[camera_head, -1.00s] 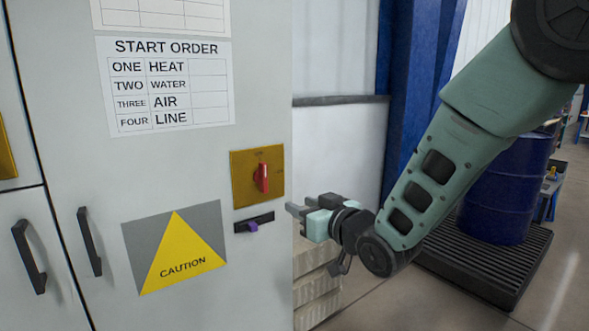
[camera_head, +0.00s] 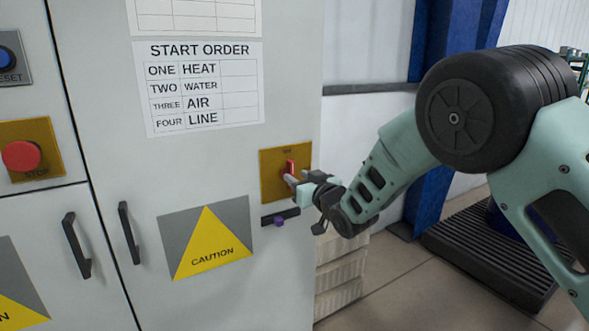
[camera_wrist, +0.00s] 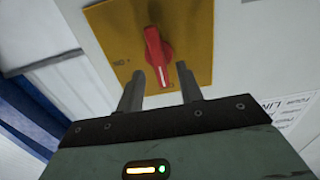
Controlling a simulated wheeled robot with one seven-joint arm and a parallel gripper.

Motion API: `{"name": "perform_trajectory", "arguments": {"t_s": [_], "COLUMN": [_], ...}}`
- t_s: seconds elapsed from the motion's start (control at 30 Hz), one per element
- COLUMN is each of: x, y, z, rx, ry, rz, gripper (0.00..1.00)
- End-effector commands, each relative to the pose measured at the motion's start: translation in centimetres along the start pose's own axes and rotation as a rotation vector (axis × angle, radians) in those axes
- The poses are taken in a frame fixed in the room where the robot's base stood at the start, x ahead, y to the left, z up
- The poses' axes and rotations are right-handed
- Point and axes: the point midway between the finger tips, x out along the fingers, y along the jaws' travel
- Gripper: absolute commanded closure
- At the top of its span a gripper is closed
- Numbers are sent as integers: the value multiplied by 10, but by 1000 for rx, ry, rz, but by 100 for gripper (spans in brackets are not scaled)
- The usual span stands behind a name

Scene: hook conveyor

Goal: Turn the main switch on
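The main switch is a red rotary handle (camera_head: 290,167) on a yellow-brown plate (camera_head: 270,176) on the grey cabinet door. In the wrist view the red handle (camera_wrist: 157,55) stands nearly upright, slightly tilted, on its plate (camera_wrist: 201,28). A white mark shows at its lower end. My gripper (camera_head: 291,183) is at the plate, in front of the handle's lower part. In the wrist view my gripper's fingers (camera_wrist: 160,84) are apart, one on each side of the handle's lower end. A visible gap suggests they are not clamped on it; contact cannot be told.
A black slot with a purple knob (camera_head: 279,221) sits just below the plate. A red stop button (camera_head: 21,156) and a blue reset button (camera_head: 6,58) are at left. Black door handles (camera_head: 129,233) stick out. A yellow caution sign (camera_head: 207,242) is lower on the door.

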Motion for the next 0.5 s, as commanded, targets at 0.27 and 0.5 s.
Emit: {"name": "perform_trajectory", "arguments": {"t_s": [0.27,0.5], "x": [26,28], "y": [0,0], "z": [-1,0], "rx": [-2,-1], "ry": [1,0], "rz": [0,1], "gripper": [64,64]}}
